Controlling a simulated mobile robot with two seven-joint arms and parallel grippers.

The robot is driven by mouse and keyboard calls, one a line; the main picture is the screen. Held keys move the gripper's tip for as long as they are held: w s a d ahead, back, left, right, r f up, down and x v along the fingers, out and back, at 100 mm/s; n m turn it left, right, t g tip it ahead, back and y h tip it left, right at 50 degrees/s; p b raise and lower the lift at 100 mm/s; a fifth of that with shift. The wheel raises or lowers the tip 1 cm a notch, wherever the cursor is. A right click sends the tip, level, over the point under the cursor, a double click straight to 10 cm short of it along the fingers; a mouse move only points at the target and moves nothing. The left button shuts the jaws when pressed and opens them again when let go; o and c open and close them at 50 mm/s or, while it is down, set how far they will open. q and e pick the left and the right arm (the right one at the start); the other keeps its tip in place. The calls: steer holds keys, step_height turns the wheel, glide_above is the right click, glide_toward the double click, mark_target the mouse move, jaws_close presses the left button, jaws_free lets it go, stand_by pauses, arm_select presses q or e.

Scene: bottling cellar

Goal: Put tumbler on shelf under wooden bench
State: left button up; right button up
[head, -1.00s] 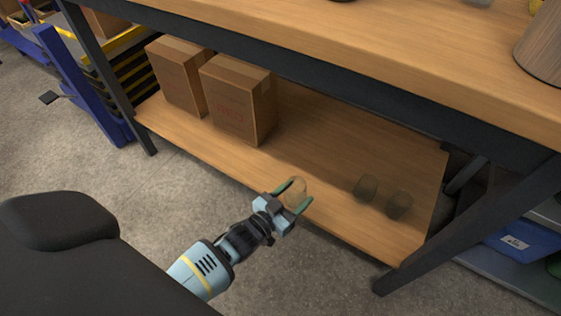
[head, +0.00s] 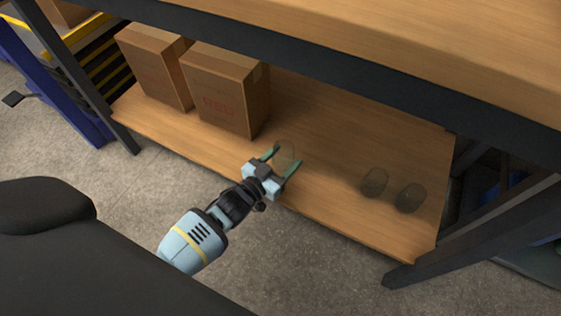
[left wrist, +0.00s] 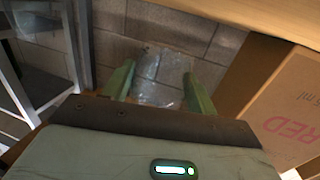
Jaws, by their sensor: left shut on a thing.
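A clear tumbler (head: 286,153) is between the green fingers of my left gripper (head: 284,160), which is shut on it. The tumbler also shows between the fingers in the left wrist view (left wrist: 160,78). In the head view it is over the front part of the shelf (head: 322,138) under the wooden bench (head: 400,30), right of the boxes. I cannot tell whether its base touches the shelf. My right gripper is not in view.
Two glass tumblers (head: 375,182) (head: 409,197) stand at the right of the shelf. Two cardboard boxes (head: 155,66) (head: 225,92) stand at its left. A dark bench leg (head: 440,248) is at the right front. The shelf between boxes and glasses is clear.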

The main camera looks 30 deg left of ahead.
mark_target(283, 167)
arm_select(q)
steer(key=shift+d+f+b, duration=0.1)
steer(key=shift+f+b, duration=0.15)
steer(key=shift+b, duration=0.05)
step_height(283, 167, down, 2)
steer(key=b, duration=0.2)
steer(key=shift+f+b, duration=0.25)
steer(key=shift+b, duration=0.1)
steer(key=shift+f+b, duration=0.2)
steer(key=shift+b, duration=0.15)
steer(key=shift+f, duration=0.15)
steer(key=o, duration=1)
steer(key=shift+o, duration=0.2)
